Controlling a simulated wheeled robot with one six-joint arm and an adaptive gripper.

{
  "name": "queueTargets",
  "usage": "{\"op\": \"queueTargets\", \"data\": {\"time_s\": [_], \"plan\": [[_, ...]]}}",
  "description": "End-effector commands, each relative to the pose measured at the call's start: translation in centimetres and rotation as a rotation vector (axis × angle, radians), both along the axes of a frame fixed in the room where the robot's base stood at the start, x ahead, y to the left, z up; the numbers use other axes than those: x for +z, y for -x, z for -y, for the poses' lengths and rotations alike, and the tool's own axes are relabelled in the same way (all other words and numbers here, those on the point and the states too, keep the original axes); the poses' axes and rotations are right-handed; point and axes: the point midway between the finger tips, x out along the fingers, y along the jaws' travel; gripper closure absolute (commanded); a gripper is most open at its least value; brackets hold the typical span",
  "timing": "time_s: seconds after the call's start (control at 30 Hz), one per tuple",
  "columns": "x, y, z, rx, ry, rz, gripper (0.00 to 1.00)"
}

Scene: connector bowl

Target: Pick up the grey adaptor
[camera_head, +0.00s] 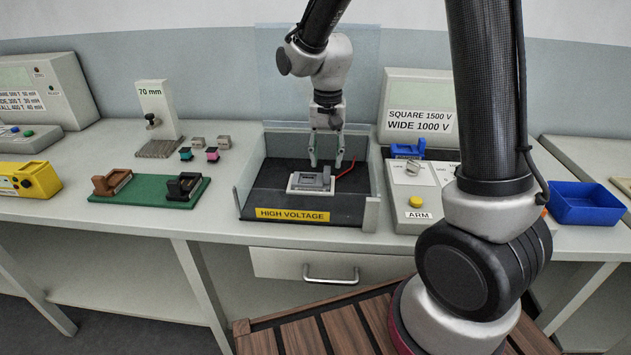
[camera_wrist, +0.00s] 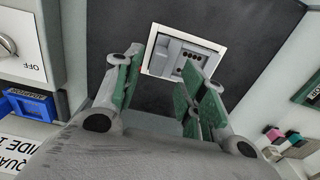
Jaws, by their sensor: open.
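The grey adaptor (camera_head: 312,180) sits in a white square frame (camera_head: 292,188) on the dark floor of the high-voltage box. In the wrist view the adaptor (camera_wrist: 180,58) shows several dark holes on one side and a raised block on the other. My gripper (camera_head: 327,162) is inside the box, pointing down just behind the adaptor, open and empty. In the wrist view its green-padded fingers (camera_wrist: 162,85) are spread apart, with the adaptor beyond the fingertips. One finger covers the frame's lower corner. I cannot tell whether the fingers touch anything.
The box has low walls, a clear back screen and a yellow HIGH VOLTAGE label (camera_head: 292,215). A red lead (camera_head: 345,170) lies right of the adaptor. A control panel (camera_head: 418,190) stands right, a green tray (camera_head: 148,190) left, and a blue bin (camera_head: 585,205) far right.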

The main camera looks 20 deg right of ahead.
Motion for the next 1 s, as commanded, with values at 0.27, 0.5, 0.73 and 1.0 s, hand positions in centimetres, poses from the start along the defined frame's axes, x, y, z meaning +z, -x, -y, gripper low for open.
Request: {"op": "queueTargets", "data": {"time_s": [0.27,0.5,0.73,1.0], "plan": [[-4.2,0.1,0.3,0.000,0.001,-0.004,0.59],[-4.8,0.1,0.3,0.000,0.000,0.000,0.59],[-4.8,0.1,0.3,0.000,0.000,0.000,0.88],[-4.8,0.1,0.3,0.001,-0.001,0.001,1.00]]}}
